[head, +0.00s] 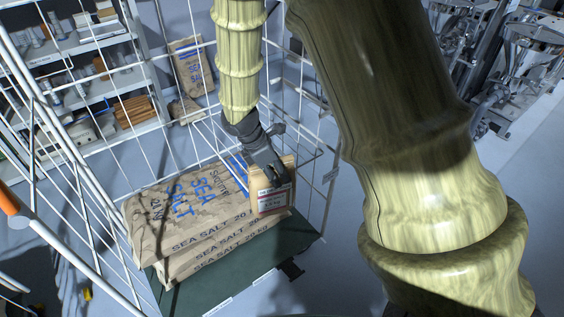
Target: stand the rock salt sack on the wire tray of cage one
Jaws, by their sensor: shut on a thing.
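My gripper (274,176) is shut on the top of a small tan sack (287,174) with a white and red label. I take it for the rock salt sack; its print is too small to read. The sack is roughly upright, at the right end of a pile of large sea salt sacks (180,208). I cannot tell whether its bottom touches anything. White wire bars of a cage (155,75) surround the pile and my gripper. Wires show behind my gripper, partly hidden; I cannot tell which of them form the wire tray.
The sea salt sacks lie on a dark green base (225,290). Another brown sack (190,68) stands behind the wires at the back. Shelves with boxes (95,75) are at the upper left. Metal machinery (510,60) is at the upper right. Cage bars are close around my arm.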

